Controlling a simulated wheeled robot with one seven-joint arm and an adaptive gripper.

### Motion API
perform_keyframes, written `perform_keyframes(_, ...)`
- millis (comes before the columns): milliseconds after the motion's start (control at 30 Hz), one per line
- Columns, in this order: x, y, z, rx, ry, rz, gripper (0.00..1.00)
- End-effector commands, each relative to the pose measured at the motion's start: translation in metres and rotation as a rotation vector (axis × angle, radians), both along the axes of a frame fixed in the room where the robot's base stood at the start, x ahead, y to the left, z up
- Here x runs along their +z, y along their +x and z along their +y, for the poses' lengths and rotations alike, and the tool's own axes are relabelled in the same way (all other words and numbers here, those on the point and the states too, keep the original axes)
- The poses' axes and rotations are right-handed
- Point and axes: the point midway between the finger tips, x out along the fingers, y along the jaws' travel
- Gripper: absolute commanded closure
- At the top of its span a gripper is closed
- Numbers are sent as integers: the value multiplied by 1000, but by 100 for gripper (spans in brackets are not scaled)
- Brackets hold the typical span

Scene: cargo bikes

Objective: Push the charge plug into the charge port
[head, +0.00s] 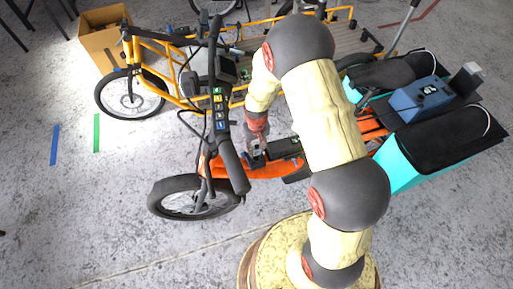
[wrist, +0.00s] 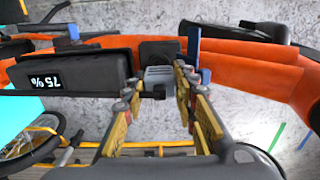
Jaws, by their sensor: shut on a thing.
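My gripper (wrist: 156,88) is shut on the grey charge plug (wrist: 160,74), with one finger on each side of it in the wrist view. The plug's front end meets a black block (wrist: 158,49) on the orange bike frame, which appears to be the charge port. I cannot tell how deep the plug sits, as the opening is hidden behind it. In the head view my gripper (head: 257,140) points down at the orange frame, just behind the handlebar. The plug is too small there to make out clearly.
A black battery showing 75% (wrist: 70,70) lies left of the port in the wrist view. A small blue upright piece (wrist: 194,40) stands close to its right. The handlebar (head: 232,165) is near my gripper. A yellow cargo bike (head: 150,75) stands behind.

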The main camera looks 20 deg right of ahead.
Motion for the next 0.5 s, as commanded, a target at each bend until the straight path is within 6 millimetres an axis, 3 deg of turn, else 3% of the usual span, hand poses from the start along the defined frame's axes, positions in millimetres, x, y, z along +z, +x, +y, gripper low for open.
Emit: perform_keyframes(500, -12, 0, 0, 0, 0, 0, 98)
